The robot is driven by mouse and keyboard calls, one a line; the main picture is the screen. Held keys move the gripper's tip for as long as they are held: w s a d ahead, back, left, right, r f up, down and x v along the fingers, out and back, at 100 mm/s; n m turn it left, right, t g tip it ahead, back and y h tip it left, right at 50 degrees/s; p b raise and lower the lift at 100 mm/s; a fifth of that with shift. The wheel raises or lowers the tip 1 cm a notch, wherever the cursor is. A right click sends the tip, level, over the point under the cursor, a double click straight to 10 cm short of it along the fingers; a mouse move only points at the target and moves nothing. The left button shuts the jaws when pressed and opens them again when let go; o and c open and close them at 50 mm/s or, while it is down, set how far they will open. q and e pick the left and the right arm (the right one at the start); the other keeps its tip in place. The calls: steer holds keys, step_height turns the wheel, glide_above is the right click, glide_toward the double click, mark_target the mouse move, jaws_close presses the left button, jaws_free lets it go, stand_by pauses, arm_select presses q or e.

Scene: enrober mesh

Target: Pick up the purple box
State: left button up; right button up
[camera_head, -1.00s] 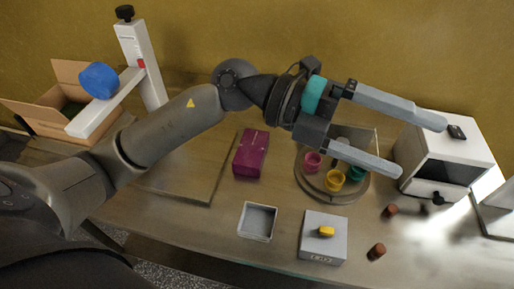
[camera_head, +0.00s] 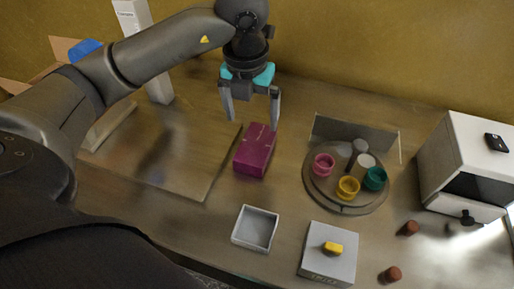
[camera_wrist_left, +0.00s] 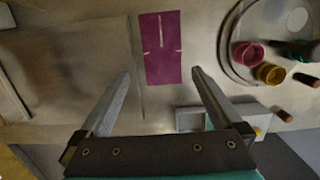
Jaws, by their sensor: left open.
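The purple box (camera_head: 256,152) lies on the table near the middle, between a flat board and a round tray. In the left wrist view the purple box (camera_wrist_left: 161,48) shows ahead of the fingers, roughly between their lines. My left gripper (camera_head: 251,122) is open and points down, above and slightly behind the box in the head view. Its fingertips (camera_wrist_left: 160,72) stand apart in the left wrist view with nothing held between them. My right gripper is not in view.
The round tray (camera_head: 322,193) with several small coloured cups stands to the right of the box. A grey open bin (camera_head: 238,240) and a white block with a yellow piece (camera_head: 333,248) are in front. A flat board (camera_head: 185,180) lies left, and a white machine (camera_head: 452,140) stands far right.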

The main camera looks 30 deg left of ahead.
mark_target(256, 143)
arm_select(q)
steer(key=f, duration=0.6)
steer(key=shift+w+b, duration=0.35)
steer(key=f, duration=0.2)
steer(key=w+f+b, duration=0.1)
steer(key=f, duration=0.2)
steer(key=shift+w, duration=0.1)
steer(key=shift+r, duration=0.1)
steer(key=c, duration=1.3)
steer(key=shift+r, duration=0.1)
